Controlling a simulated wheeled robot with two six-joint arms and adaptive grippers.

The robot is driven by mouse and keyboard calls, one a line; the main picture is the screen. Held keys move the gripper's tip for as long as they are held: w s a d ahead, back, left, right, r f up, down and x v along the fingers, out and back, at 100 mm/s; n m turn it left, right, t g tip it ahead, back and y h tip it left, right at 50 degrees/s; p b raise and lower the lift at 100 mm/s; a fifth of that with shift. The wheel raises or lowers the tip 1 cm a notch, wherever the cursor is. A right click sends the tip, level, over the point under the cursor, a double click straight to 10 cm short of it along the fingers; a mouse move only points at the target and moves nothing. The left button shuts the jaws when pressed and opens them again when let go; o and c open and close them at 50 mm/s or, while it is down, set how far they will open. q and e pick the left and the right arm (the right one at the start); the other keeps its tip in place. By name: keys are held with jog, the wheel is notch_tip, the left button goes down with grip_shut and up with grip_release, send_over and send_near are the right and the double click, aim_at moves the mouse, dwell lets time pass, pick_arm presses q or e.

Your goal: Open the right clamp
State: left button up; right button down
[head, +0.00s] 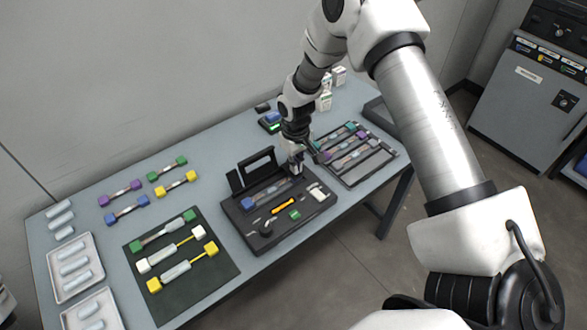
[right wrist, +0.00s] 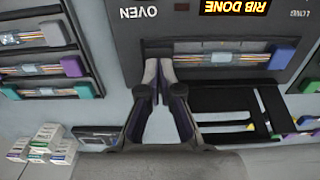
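The black splicing machine (head: 262,243) sits mid-table with a black lid frame (head: 257,160) raised at its back. A ribbon with a blue end block (head: 247,203) lies across it; the ribbon (right wrist: 220,60) and blue block (right wrist: 282,57) also show in the right wrist view. My right gripper (head: 297,168) is over the machine's back right, at the ribbon's far end. In the right wrist view its fingertips (right wrist: 159,68) come together by the ribbon's left end. The right clamp cannot be made out clearly; the gripper covers that spot. My left gripper is out of view.
A rack (head: 392,167) of ribbons with coloured blocks stands close to the machine's right. A dark mat (head: 222,277) with connectors lies to its left. A yellow tool (head: 283,206) lies in the machine's front part. White boxes (right wrist: 45,143) stand behind.

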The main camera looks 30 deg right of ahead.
aim_at(286, 164)
jog(key=shift+w+r, duration=0.15)
jog(key=shift+w, duration=0.2)
jog(key=shift+w+p, duration=0.3)
jog(key=shift+p, duration=0.05)
jog(key=shift+s+r, duration=0.15)
jog(key=shift+r, duration=0.15)
jog(key=shift+w+r+p, duration=0.35)
jog(key=shift+r, duration=0.25)
jog(key=shift+w, duration=0.1)
jog(key=w+r+p, duration=0.3)
jog(key=r+p, duration=0.2)
jog(key=r, duration=0.3)
jog(key=shift+a, duration=0.15)
dwell(0.5)
